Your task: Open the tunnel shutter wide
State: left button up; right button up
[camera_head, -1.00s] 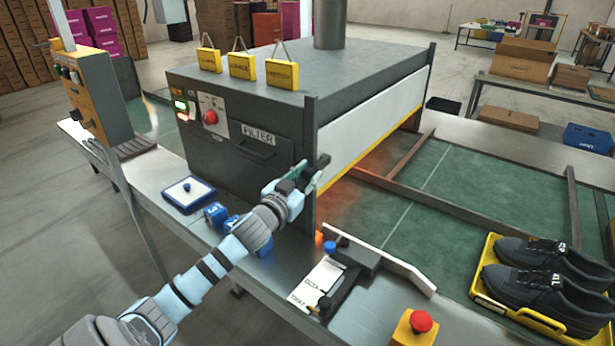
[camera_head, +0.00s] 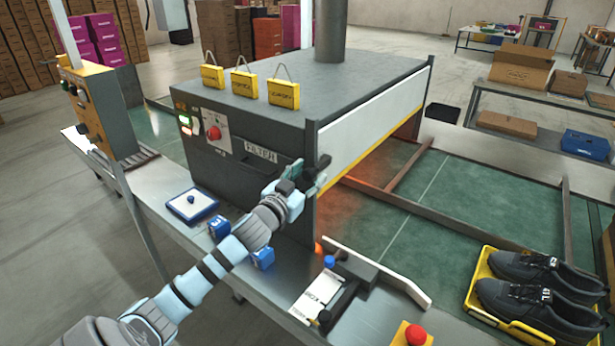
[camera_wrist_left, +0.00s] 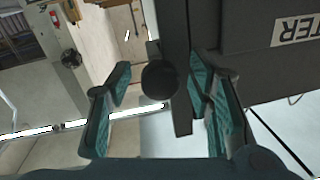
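The tunnel (camera_head: 285,110) is a dark grey box over the green line. Its shutter (camera_head: 365,130) is a white panel with a yellow lower edge on the right side, with an orange-lit gap beneath. My left gripper (camera_head: 312,178) is at the tunnel's near corner post (camera_head: 311,215), beside the shutter's near end. In the left wrist view, its teal-padded fingers (camera_wrist_left: 162,105) stand apart, with a dark round knob (camera_wrist_left: 160,80) showing between them. I cannot tell if either finger touches it. My right gripper is not in view.
Black shoes (camera_head: 538,285) sit on a yellow tray at right. Blue cubes (camera_head: 262,258) and a blue-rimmed tray (camera_head: 192,201) lie on the near ledge. A red button (camera_head: 415,335) is at the front. Yellow tags (camera_head: 244,84) stand on the tunnel. The green belt (camera_head: 440,195) has open room.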

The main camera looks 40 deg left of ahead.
pick_arm(q)
jog(key=s+d, duration=0.2)
jog(key=s, duration=0.9)
jog(key=shift+s, duration=0.4)
